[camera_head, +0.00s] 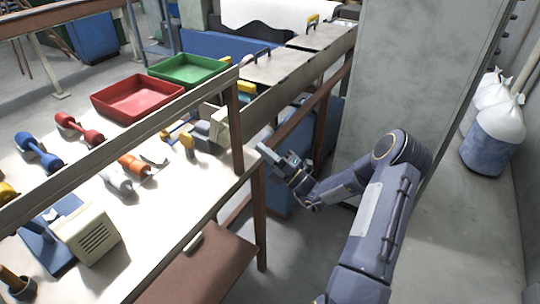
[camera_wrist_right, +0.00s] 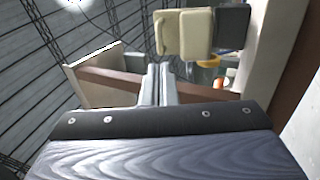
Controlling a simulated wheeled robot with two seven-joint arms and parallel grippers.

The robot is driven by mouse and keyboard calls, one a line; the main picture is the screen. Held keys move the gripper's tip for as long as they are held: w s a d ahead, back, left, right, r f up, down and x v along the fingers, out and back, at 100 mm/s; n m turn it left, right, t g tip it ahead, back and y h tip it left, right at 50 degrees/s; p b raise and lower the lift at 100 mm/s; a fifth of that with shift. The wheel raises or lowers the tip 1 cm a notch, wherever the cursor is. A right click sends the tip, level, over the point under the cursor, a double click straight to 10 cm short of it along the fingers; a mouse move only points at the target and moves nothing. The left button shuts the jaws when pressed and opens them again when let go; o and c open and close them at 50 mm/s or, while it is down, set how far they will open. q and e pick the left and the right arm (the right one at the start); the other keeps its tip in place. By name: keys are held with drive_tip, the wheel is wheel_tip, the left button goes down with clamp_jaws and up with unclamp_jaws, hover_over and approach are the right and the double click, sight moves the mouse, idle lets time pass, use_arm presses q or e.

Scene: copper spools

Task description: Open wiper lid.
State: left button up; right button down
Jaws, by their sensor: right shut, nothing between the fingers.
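My right gripper (camera_head: 266,152) is shut and empty, in the air just right of the workbench's far end. Its closed fingers also show in the right wrist view (camera_wrist_right: 160,85). Grey metal covers with dark handles (camera_head: 263,70) (camera_head: 318,37) lie along the machine at the back; I cannot tell for sure which part is the wiper lid. A grey and cream block unit (camera_head: 217,126) stands at the bench's far end, left of the gripper. Cream blocks (camera_wrist_right: 185,34) and a dark grey block (camera_wrist_right: 231,30) show beyond the fingers in the wrist view, apart from them. My left gripper is out of view.
A red tray (camera_head: 137,98) and a green tray (camera_head: 188,70) sit on the white bench (camera_head: 150,215) with several coloured spools. A bench post (camera_head: 233,125) and rail stand close to the gripper. A grey cabinet (camera_head: 405,75) rises behind my arm. Floor is clear at lower right.

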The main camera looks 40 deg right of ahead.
drive_tip(key=p, duration=0.2)
approach(226, 116)
drive_tip(key=w, duration=0.2)
drive_tip(key=w+a, duration=0.1)
drive_tip(key=shift+r, duration=0.3)
drive_tip(key=p, duration=0.1)
drive_tip(key=r+p, duration=0.1)
drive_tip(key=w+r+g+p, duration=0.1)
drive_tip(key=shift+a+r+h, duration=0.15)
drive_tip(key=shift+a+h, duration=0.15)
